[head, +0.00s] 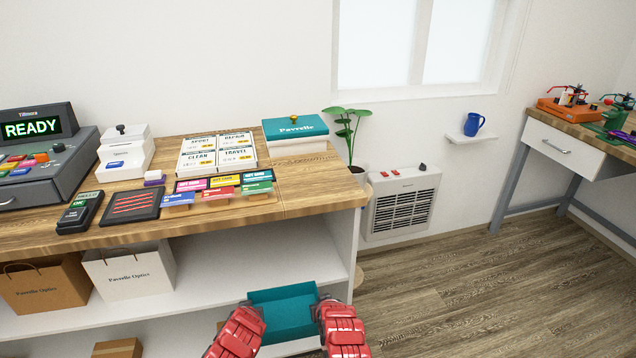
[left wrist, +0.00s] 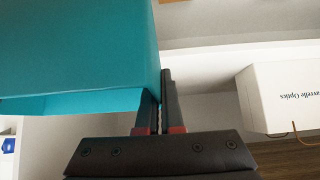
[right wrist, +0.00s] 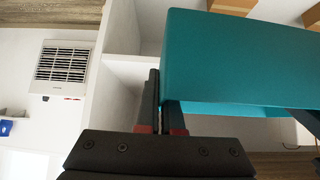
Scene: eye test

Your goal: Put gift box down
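An open teal gift box (head: 283,312) is at the bottom centre of the head view, in front of the counter's lower shelves. My left gripper (head: 247,303) is shut on its left wall, and my right gripper (head: 321,299) is shut on its right wall. In the left wrist view the teal box (left wrist: 80,55) fills the left side, beside the nearly closed fingers. In the right wrist view the box (right wrist: 240,65) lies to the right of the fingers. I cannot tell whether its underside touches anything. A teal lid (head: 294,127) with a gold knob sits on the counter's back right.
The wooden counter (head: 310,190) has a bare right end. Cards, a card terminal (head: 80,212) and a till (head: 45,160) crowd its left and middle. Paper bags (head: 130,270) stand on the shelf below. A plant (head: 347,130) and wall heater (head: 402,205) are to the right.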

